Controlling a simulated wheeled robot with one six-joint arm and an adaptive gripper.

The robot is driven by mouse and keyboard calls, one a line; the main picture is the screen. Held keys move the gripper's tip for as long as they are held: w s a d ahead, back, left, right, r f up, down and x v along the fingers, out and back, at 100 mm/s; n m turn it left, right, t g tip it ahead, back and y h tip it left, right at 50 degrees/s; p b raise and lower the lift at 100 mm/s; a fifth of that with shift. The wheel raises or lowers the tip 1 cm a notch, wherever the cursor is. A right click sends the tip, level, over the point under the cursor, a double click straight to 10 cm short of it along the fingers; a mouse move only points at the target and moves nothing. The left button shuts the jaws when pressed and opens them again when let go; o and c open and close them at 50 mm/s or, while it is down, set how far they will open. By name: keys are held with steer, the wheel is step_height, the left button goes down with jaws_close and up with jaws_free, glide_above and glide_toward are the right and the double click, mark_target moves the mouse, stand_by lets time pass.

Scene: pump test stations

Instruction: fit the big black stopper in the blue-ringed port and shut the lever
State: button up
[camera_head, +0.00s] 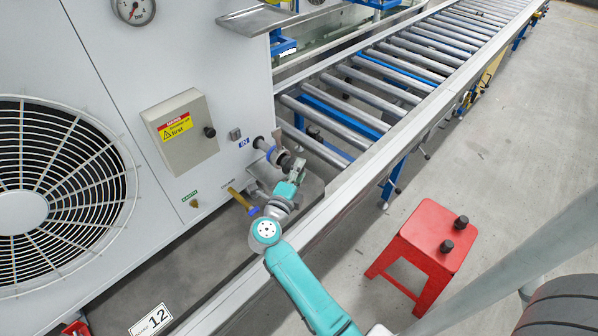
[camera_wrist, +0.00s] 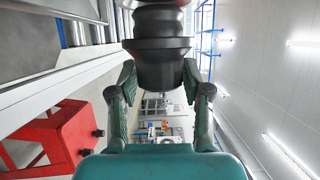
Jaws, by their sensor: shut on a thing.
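My gripper (camera_head: 291,168) is shut on a big black stopper (camera_wrist: 158,62) at the machine's side. In the wrist view my gripper (camera_wrist: 158,88) has one finger on each side of the stopper. The stopper's far end meets or nearly meets a grey rim at the top of the wrist view; I cannot tell how deep it sits. The blue-ringed port (camera_head: 271,154) sticks out of the white panel beside the "IN" label, directly in front of my gripper. A small grey-brown lever (camera_head: 278,139) seems to stand up at the port; its clamp is partly hidden by my gripper.
A red stool (camera_head: 425,232) with two small black stoppers (camera_head: 461,222) stands on the floor at right. A valve with a yellow handle (camera_head: 243,201) is just left below the port. A grey control box (camera_head: 180,132) is above left. A roller conveyor (camera_head: 400,75) runs behind.

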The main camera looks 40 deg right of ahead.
steer(key=shift+w, duration=1.2)
stand_by(1.1)
stand_by(0.4)
steer(key=o, duration=1)
steer(key=shift+o, duration=0.2)
steer(key=v, duration=1.2)
steer(key=shift+a, duration=0.1)
